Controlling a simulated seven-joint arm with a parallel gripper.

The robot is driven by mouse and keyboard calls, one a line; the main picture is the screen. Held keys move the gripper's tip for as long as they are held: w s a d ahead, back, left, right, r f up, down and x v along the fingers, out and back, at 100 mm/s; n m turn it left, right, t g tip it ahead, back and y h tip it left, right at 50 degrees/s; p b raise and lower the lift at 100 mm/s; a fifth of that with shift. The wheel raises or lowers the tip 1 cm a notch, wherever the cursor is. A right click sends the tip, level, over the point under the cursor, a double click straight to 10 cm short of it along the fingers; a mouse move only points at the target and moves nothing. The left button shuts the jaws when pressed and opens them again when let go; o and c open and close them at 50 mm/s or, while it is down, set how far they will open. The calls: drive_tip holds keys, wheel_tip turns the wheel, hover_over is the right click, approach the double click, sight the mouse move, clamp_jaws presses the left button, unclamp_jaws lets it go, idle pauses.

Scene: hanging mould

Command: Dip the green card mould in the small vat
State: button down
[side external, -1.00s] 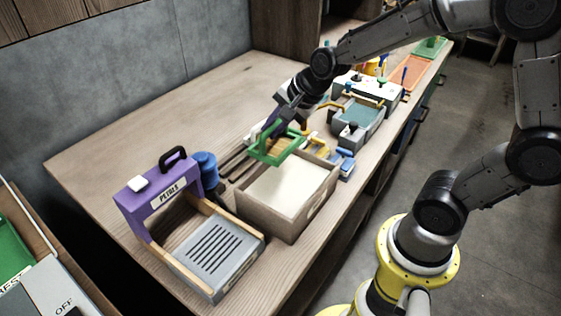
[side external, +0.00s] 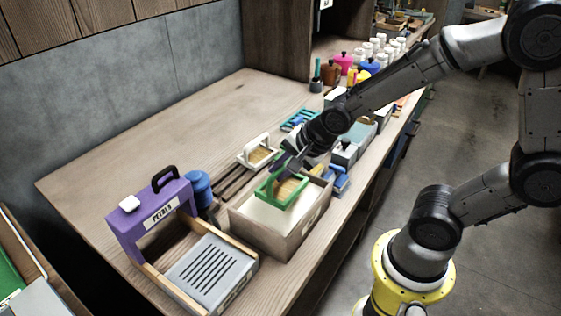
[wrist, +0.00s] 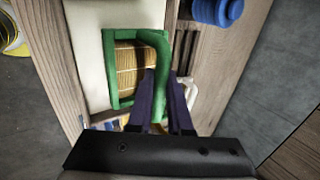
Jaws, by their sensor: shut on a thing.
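The green card mould (side external: 289,201) is a green frame with a tan slatted screen and a green handle. My gripper (side external: 281,165) is shut on its handle; in the wrist view my purple fingers (wrist: 163,88) sit on either side of the handle. The small vat (side external: 302,238) is a wooden box of pale pulp. The mould is over the back part of the vat's opening, screen (wrist: 133,68) against the pale pulp in the wrist view. I cannot tell whether its lower edge touches the pulp.
A mould with a white handle (side external: 259,143) stands on dark slats behind the vat. A purple PETALS stand (side external: 150,218) with a grey slotted tray (side external: 212,270) is left, beside a blue cylinder (side external: 198,188). Blue items (side external: 338,182) lie close right. The back-left bench is clear.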

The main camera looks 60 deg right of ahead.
sight(284, 191)
drive_tip(key=shift+f, duration=3.85)
drive_tip(key=shift+r, duration=4.2)
drive_tip(key=shift+a, duration=0.15)
